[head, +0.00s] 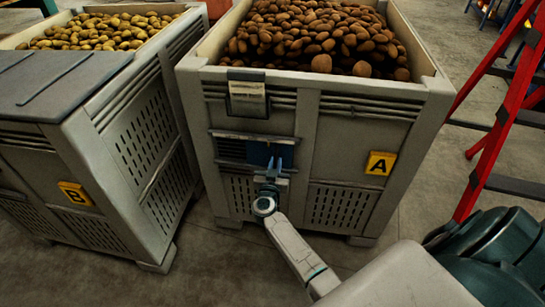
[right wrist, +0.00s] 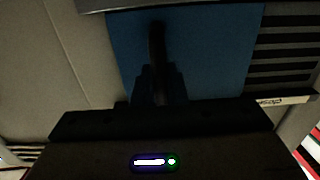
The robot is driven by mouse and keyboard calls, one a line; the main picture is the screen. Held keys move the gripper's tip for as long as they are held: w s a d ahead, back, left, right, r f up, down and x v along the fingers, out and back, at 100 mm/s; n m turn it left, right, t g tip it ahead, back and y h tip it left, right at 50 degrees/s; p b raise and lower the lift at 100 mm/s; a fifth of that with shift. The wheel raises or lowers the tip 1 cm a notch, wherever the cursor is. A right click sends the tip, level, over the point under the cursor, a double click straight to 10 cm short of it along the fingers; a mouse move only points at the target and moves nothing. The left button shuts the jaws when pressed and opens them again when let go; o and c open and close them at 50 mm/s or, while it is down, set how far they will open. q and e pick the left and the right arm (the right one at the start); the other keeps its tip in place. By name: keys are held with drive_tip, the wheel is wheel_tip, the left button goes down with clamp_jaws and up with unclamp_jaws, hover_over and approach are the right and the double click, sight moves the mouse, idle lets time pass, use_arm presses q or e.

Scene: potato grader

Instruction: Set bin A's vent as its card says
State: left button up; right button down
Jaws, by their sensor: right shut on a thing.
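Bin A (head: 335,175) is a grey slatted crate with a yellow A plate (head: 380,163). Its card (head: 247,95) hangs at the upper left of the front; its writing is too small to read. Below is the vent, with dark slots (head: 230,149) showing left of a blue shutter (head: 258,153). In the right wrist view the blue shutter (right wrist: 205,55) has a dark upright handle (right wrist: 157,45), with open slots (right wrist: 285,50) to its right. My right gripper (head: 270,172) is shut on the handle; its fingers (right wrist: 158,85) partly hide it. My left gripper is out of view.
Bin B (head: 145,140), with a yellow B plate (head: 75,193), stands close on the left with a grey lid (head: 60,80). A red stepladder (head: 495,125) stands to the right. Brown potatoes (head: 310,35) fill bin A. Floor in front is clear.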

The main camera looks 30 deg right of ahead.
sight(262, 154)
drive_tip(key=shift+w+a, duration=1.8)
drive_tip(key=shift+a, duration=0.25)
drive_tip(key=c, duration=0.8)
unclamp_jaws()
